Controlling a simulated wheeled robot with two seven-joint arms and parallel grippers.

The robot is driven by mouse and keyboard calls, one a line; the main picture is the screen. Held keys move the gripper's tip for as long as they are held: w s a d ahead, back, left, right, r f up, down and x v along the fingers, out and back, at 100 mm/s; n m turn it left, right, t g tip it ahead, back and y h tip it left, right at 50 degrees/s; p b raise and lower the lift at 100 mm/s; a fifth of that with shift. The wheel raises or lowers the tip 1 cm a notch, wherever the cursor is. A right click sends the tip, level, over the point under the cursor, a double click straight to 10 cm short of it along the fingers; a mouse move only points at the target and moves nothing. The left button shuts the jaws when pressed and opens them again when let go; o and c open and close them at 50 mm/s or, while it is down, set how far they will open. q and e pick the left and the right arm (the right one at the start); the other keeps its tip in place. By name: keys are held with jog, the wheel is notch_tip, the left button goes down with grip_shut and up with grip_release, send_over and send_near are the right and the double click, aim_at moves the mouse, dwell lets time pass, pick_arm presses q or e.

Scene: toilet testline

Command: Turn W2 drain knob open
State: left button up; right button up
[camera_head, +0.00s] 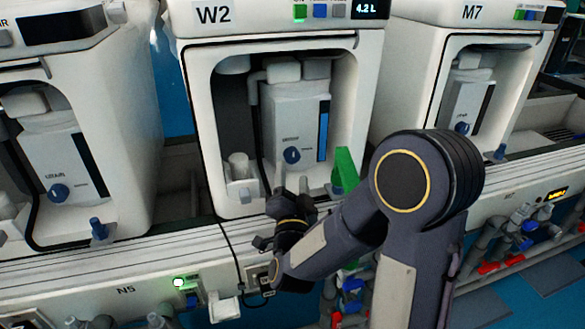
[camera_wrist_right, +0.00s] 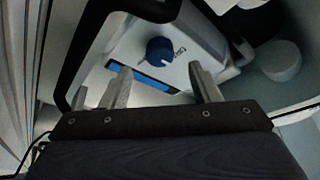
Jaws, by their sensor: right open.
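The W2 unit (camera_head: 205,75) is a white housing with an open front recess. Inside it is a light grey tank (camera_head: 300,118) with a blue level strip (camera_head: 323,130) and a round blue knob (camera_head: 291,155) low on its front. The small label beside the knob is too blurred to read as drain. In the right wrist view the knob (camera_wrist_right: 160,51) lies beyond and between the two fingertips, apart from them. My right gripper (camera_wrist_right: 163,80) is open and empty. In the head view my right gripper (camera_head: 290,200) is at the recess's lower front, below the knob. My left gripper is not in view.
A green panel (camera_head: 345,168) stands at the recess's right side. A small white cup (camera_head: 239,165) stands at its left. Similar white units stand left and right (camera_head: 465,25). Pipes with blue and red valves (camera_head: 520,230) run below the bench edge.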

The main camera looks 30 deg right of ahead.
aim_at(293, 159)
jog(key=x, duration=0.5)
jog(key=shift+b, duration=0.3)
jog(key=c, duration=1)
